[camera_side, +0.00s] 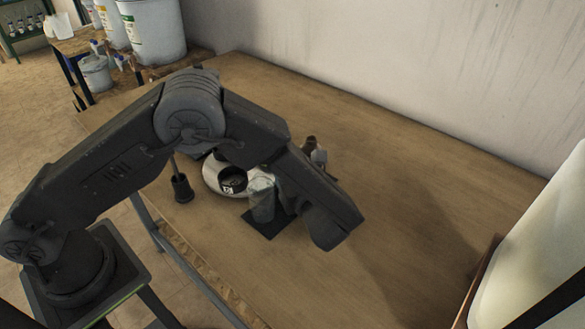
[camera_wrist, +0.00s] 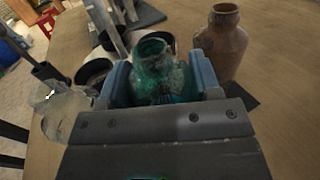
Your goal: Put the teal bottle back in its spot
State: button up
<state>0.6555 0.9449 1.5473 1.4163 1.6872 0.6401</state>
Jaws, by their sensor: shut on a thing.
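A teal glass bottle (camera_wrist: 158,72) sits between the blue-padded jaws of my gripper (camera_wrist: 160,80) in the wrist view. The jaws are shut on it, one pad on each side, and its open mouth shows above them. Its lower part is hidden by the gripper. In the side view the bottle and fingertips are hidden by my arm, so its height above the table is unclear. A dark square mat (camera_side: 266,229) lies on the table beside my gripper, with a clear glass vessel (camera_side: 262,204) over it.
A brown bottle (camera_wrist: 222,42) stands to the right of the teal one in the wrist view. A white round base (camera_side: 213,184) with a black cup (camera_side: 233,180) and a dark stand-like piece (camera_side: 182,188) are nearby. The right of the wooden table (camera_side: 410,190) is clear.

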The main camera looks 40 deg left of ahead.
dwell(0.4)
jog(key=o, duration=1.1)
jog(key=v, duration=1.4)
jog(key=shift+a, duration=0.1)
